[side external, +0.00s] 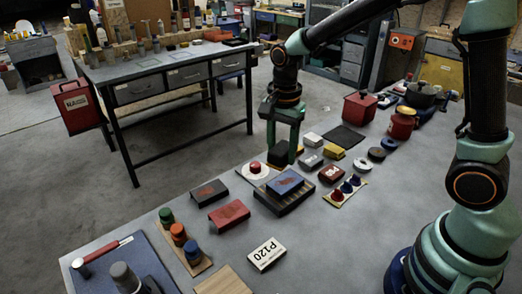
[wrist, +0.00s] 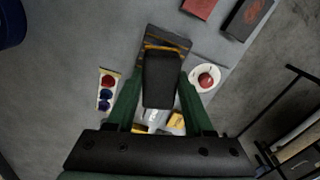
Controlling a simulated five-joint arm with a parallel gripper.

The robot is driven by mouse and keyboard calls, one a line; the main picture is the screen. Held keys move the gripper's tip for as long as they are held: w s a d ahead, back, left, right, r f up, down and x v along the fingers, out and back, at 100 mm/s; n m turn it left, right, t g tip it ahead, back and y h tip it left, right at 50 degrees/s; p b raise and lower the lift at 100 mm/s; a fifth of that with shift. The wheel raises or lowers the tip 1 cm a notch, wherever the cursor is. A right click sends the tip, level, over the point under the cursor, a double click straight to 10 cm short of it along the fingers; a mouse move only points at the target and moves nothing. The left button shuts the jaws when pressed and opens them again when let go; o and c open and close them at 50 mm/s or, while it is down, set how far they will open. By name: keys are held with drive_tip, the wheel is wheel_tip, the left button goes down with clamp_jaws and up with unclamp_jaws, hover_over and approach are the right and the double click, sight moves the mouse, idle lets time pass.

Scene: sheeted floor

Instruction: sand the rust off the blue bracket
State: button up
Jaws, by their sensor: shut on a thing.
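The blue bracket (side external: 284,191) has a reddish-brown rust patch on its top. It lies on a dark ribbed tray (side external: 297,203) in the side view. My gripper (side external: 282,150) is above and just behind the bracket, pointing down. It is shut on a dark block (wrist: 163,80), which sits between the fingers in the wrist view; a thin orange-yellow edge shows at the block's far end. The block looks raised, apart from the bracket. In the wrist view part of the dark tray (wrist: 151,36) shows beyond the block, and I cannot make out the bracket clearly there.
A red bracket (side external: 229,216), a dark bracket (side external: 208,192) and a P120 box (side external: 267,254) are nearer. Small blocks and pots crowd behind.

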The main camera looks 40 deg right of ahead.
sight(276, 188)
drive_tip(key=m, duration=0.1)
drive_tip(key=w+a+f+m, duration=0.1)
drive_tip(key=m, duration=0.1)
drive_tip(key=shift+f, duration=3.25)
drive_tip(key=shift+d+f, duration=0.25)
drive_tip(key=shift+f, duration=0.7)
drive_tip(key=shift+d, duration=0.4)
clamp_jaws()
drive_tip(key=shift+d+r, duration=0.1)
drive_tip(key=shift+d, duration=3.35)
drive_tip(key=shift+a, duration=4.2)
drive_tip(key=shift+d+r, duration=0.1)
drive_tip(key=shift+r, duration=4)
